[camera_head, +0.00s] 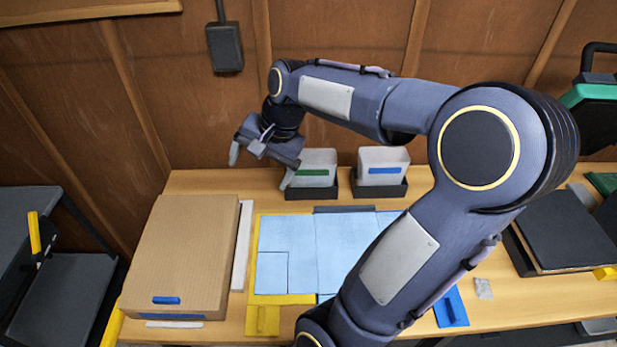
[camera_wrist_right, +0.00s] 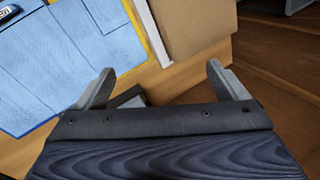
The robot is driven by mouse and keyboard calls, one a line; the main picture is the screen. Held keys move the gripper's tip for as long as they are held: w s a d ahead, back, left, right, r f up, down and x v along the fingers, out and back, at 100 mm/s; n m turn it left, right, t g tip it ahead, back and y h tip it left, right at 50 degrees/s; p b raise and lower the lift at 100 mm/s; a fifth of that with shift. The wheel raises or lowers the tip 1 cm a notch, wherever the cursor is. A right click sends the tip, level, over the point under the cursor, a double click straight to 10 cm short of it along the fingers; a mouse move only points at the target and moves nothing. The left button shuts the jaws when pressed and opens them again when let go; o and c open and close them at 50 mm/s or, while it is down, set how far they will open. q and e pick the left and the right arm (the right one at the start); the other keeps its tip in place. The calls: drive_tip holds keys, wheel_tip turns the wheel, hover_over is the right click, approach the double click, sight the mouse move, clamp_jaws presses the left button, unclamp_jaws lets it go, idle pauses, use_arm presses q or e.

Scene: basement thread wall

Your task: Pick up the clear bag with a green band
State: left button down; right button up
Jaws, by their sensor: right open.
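The clear bag with a green band (camera_head: 318,158) looks whitish and stands upright in a small black holder (camera_head: 311,192) at the back of the bench, against the wall. My right gripper (camera_head: 260,168) is open and empty, just left of the bag, and one finger hangs close to the holder's left edge. I cannot tell whether that finger touches it. In the right wrist view my open gripper (camera_wrist_right: 160,72) has nothing clearly between its fingers. A dark corner (camera_wrist_right: 131,97) shows behind the gripper body there. The bag is not clearly seen in that view. My left gripper is out of view.
A similar bag with a blue band (camera_head: 383,160) stands in its own black holder to the right. A cardboard box (camera_head: 185,250) lies left, and blue sheets (camera_head: 340,240) with yellow edging cover the middle. A black case (camera_head: 565,230) sits right. My right arm crosses over the bench.

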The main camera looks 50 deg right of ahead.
drive_tip(key=w+d+f+m+g, duration=0.1)
drive_tip(key=w+d+f+m, duration=0.15)
drive_tip(key=d, duration=0.25)
drive_tip(key=w+d+f+m+h+b, duration=0.1)
drive_tip(key=d+f+m, duration=0.15)
drive_tip(key=d, duration=0.25)
drive_tip(key=w+d+f+m+g, duration=0.1)
drive_tip(key=w+d+f+m, duration=0.1)
drive_tip(key=d+m, duration=0.25)
drive_tip(key=m+g+h, duration=0.1)
drive_tip(key=m+g, duration=0.1)
drive_tip(key=m, duration=0.3)
approach(311, 174)
wheel_tip(311, 174, down, 2)
drive_tip(key=w+d, duration=0.2)
drive_tip(key=shift+m, duration=0.25)
drive_tip(key=f, duration=0.2)
drive_tip(key=f+p, duration=0.1)
drive_tip(key=f, duration=0.2)
drive_tip(key=d+f, duration=0.1)
drive_tip(key=f, duration=0.1)
drive_tip(key=shift+f, duration=0.4)
drive_tip(key=c, duration=1)
